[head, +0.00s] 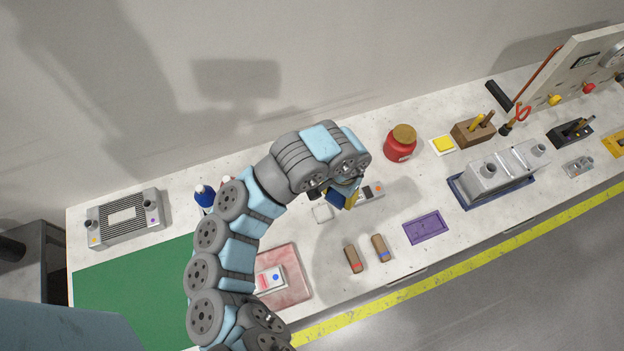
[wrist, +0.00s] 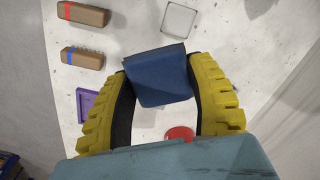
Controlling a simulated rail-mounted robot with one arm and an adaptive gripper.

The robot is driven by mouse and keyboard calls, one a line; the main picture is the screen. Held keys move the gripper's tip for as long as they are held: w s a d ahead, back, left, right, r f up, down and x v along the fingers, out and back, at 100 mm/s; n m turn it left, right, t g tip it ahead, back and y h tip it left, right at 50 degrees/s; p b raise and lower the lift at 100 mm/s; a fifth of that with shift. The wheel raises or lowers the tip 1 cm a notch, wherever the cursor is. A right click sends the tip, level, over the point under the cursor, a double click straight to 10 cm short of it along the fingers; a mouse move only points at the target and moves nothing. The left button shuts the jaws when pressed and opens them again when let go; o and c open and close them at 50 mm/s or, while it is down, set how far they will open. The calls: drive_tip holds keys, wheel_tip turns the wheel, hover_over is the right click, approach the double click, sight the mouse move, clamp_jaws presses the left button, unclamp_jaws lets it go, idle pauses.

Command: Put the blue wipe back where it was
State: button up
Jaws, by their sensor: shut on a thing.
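The blue wipe (wrist: 160,75) is between the two yellow fingers of my gripper (wrist: 163,92) in the wrist view. My gripper is shut on it, and the wipe looks tilted. In the head view my gripper (head: 346,199) holds the wipe (head: 337,196) above the bench, and my arm partly hides both. A small pale square tray (head: 322,213) lies just below and left of the gripper. It also shows at the top of the wrist view (wrist: 179,18), apart from the wipe, with a bare middle.
Two brown blocks (head: 353,259) (head: 381,248) and a purple tray (head: 426,227) lie toward the front edge. A red jar (head: 400,146) stands behind right. A pink mat (head: 297,276) with a white box lies front left. A grey metal housing (head: 499,170) stands at right.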

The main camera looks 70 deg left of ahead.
drive_tip(key=s+a+f+n+b, duration=0.1)
drive_tip(key=s+a+f+b, duration=0.1)
drive_tip(key=s+a, duration=0.35)
drive_tip(key=s+a+f+n+b, duration=0.1)
drive_tip(key=s+a+f+n, duration=0.15)
drive_tip(key=s, duration=0.65)
drive_tip(key=shift+m, duration=0.35)
drive_tip(key=w+a+f, duration=0.1)
drive_tip(key=w+f, duration=0.1)
drive_tip(key=w, duration=0.1)
drive_tip(key=w+a+f, duration=0.2)
drive_tip(key=w+f, duration=0.1)
drive_tip(key=w, duration=0.1)
drive_tip(key=w+a+f+b, duration=0.1)
drive_tip(key=w+a+f, duration=0.1)
drive_tip(key=w+f, duration=0.1)
drive_tip(key=shift+w+f, duration=0.1)
drive_tip(key=shift+w, duration=0.35)
drive_tip(key=shift+w+a+f, duration=0.35)
drive_tip(key=shift+w+f, duration=0.05)
drive_tip(key=shift+f, duration=0.1)
drive_tip(key=shift+w+f, duration=0.3)
drive_tip(key=shift+a+f, duration=0.1)
drive_tip(key=shift+f, duration=1.45)
drive_tip(key=shift+f, duration=0.15)
drive_tip(key=o, duration=1.1)
